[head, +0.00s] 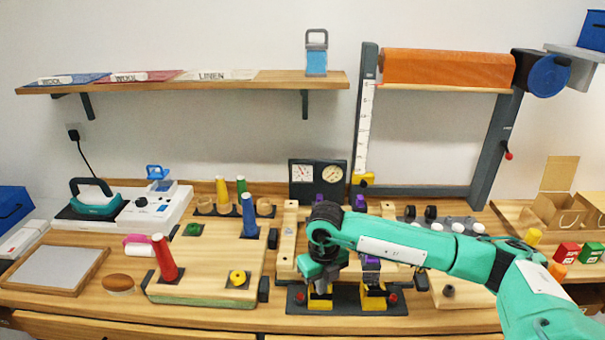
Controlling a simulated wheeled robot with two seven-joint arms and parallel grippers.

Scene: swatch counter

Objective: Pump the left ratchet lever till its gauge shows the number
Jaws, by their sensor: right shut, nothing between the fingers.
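A dark gauge panel (317,184) with two round dials stands at the back of the counter. Its left dial (302,174) has a needle, but the numbers are too small to read. Two yellow ratchet units stand on a dark base plate (345,308) at the front: a left one (320,301) and a right one (373,299). My right gripper (322,284) is shut and empty, pointing down over the left unit. It hides most of that unit and its lever, so I cannot tell whether they touch. My left gripper is out of view.
A wooden board (210,283) with coloured cones lies left of the ratchet units. An iron (97,198) and a grey pad (55,269) are farther left. A frame with an orange roll (446,68) stands behind. Small boxes (566,252) stand at the right.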

